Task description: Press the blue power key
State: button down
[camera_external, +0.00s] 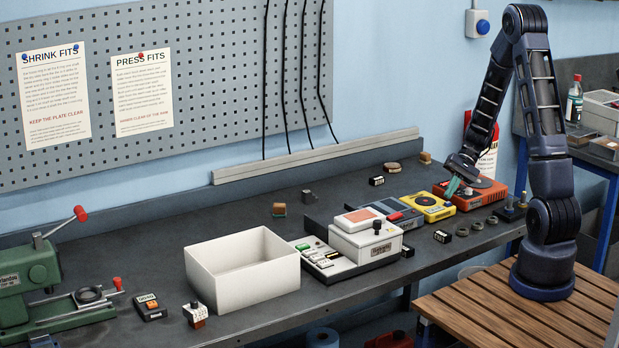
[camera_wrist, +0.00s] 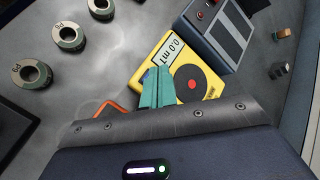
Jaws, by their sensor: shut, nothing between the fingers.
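My gripper (camera_external: 452,187) has teal fingers, pressed together and empty. In the external view it hangs over the bench between a yellow meter (camera_external: 440,213) and an orange-red instrument (camera_external: 487,196). In the wrist view my fingertips (camera_wrist: 158,70) overlap the yellow meter (camera_wrist: 149,73), covering part of its face between its 0.0 mT display and its black dial with a red centre. Whether the tips touch the meter I cannot tell. A blue button (camera_external: 482,27) shows on a white wall box.
A grey-blue instrument (camera_external: 390,213) stands beside the yellow meter. Several small metal rings (camera_external: 477,226) lie in front of the meter. A white control unit (camera_external: 365,240) and an open white bin (camera_external: 240,285) stand farther left. The bench behind the instruments is mostly clear.

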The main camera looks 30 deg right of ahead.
jog(key=shift+f, duration=0.1)
dwell(0.6)
jog(key=shift+f, duration=0.35)
jog(key=shift+f, duration=0.25)
dwell(0.5)
jog(key=shift+r, duration=0.7)
notch_tip(320, 180, up, 6)
dwell(0.8)
